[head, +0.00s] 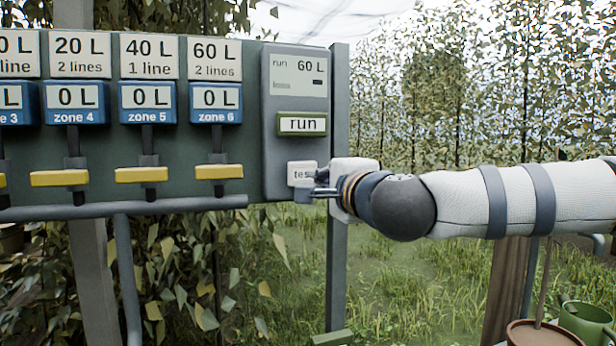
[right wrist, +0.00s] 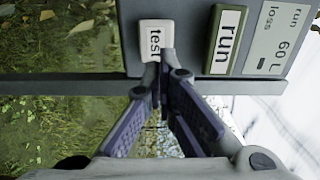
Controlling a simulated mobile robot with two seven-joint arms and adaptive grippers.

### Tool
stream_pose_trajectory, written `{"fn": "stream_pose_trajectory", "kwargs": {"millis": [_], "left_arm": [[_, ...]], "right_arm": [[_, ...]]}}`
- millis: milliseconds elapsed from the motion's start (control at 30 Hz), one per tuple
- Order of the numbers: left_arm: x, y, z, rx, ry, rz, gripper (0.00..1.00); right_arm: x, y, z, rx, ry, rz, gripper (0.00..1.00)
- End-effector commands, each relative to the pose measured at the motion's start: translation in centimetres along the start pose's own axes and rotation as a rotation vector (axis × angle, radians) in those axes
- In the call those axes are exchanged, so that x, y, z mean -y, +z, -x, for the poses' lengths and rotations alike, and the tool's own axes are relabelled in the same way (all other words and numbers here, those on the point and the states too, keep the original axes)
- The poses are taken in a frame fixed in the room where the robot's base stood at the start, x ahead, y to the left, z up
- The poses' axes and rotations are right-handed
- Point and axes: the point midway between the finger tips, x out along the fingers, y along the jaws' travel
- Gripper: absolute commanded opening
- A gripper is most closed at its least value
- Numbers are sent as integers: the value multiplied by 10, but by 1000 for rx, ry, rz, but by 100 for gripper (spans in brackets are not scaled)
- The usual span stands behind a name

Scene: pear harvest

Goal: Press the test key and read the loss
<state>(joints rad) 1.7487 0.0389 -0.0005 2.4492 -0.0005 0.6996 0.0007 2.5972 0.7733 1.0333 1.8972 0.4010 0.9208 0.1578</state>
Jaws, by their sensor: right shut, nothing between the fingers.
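The white test key (head: 301,172) is at the bottom of the grey control box (head: 294,100), partly covered by my right gripper in the head view. In the right wrist view the test key (right wrist: 157,40) is just ahead of the fingertips, with its label turned sideways. My right gripper (head: 318,190) is shut and empty, with its tips (right wrist: 165,62) at the lower edge of the key. I cannot tell whether they touch it. The display (head: 298,75) reads "run 60 L"; a second line is too small to read there. In the wrist view the display (right wrist: 277,35) also shows "loss". My left gripper is not in view.
The green run key (head: 302,124) is just above the test key. Left of the box, a panel carries blue zone counters (head: 216,103) at 0 L and yellow-handled levers (head: 219,171). A grey post (head: 337,250) stands behind.

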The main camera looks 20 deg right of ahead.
Motion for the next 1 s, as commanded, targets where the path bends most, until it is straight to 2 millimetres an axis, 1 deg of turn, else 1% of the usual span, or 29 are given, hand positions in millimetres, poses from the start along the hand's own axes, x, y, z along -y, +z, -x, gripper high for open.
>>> {"fn": "stream_pose_trajectory", "kwargs": {"millis": [33,100,200,333,500,833,1000], "left_arm": [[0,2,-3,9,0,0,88],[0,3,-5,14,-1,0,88],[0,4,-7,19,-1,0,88],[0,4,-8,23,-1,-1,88],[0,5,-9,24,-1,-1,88],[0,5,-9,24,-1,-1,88],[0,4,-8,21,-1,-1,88]], "right_arm": [[-4,0,-12,-1,5,1,0],[-4,0,-27,-1,5,1,0],[-3,0,-47,-2,3,0,0],[-2,0,-66,0,2,1,0],[0,0,-78,0,0,1,0],[1,0,-80,0,-1,1,0],[1,0,-98,-1,-1,2,0]]}}
